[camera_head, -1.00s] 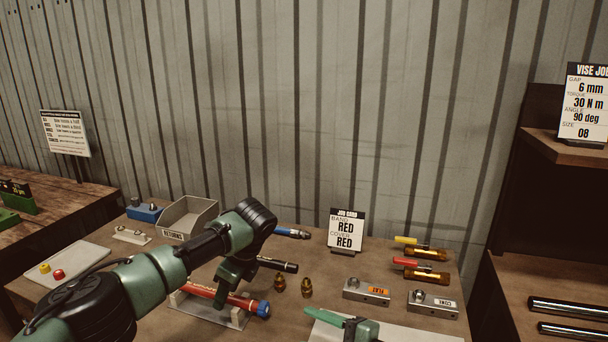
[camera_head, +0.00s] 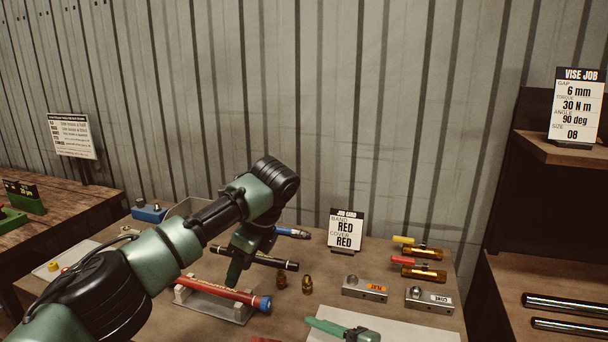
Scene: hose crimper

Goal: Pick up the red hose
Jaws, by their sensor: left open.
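The red hose (camera_head: 222,291) lies on a light grey cradle (camera_head: 238,315) at the front of the table, with a blue end (camera_head: 263,304) at its right. My left gripper (camera_head: 234,273) points down just above and behind the hose's middle; it is open and holds nothing. Whether its fingertips touch the hose cannot be told. A black hose (camera_head: 272,262) lies behind the red one, partly hidden by my gripper. A blue-ended hose (camera_head: 293,233) shows farther back.
Two brass fittings (camera_head: 307,285) stand right of the cradle. A job card (camera_head: 345,230) reading band red, cover red stands at the back. Grey blocks (camera_head: 364,289) and brass-and-coloured tools (camera_head: 424,274) sit to the right.

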